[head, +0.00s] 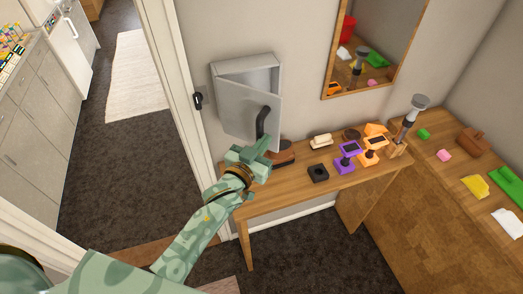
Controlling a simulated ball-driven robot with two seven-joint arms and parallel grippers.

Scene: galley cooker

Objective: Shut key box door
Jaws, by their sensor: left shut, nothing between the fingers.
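The grey key box (231,70) is fixed to the wall above the desk. Its door (238,112) stands partly open, with its right side swung out from the box and a gap showing along the top. A dark curved handle (263,120) shows near the door's right edge. My left gripper (264,145) is shut and empty, in front of the door's lower right part, just below the handle. I cannot tell whether it touches the door. It hides the door's lower corner. My right gripper is not in view.
A wooden desk (287,190) below holds a black block (318,173), a purple device (345,160), orange devices (371,149) and a grey-topped tool (411,112). A mirror (367,50) hangs to the right. A door frame (178,95) stands left of the box.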

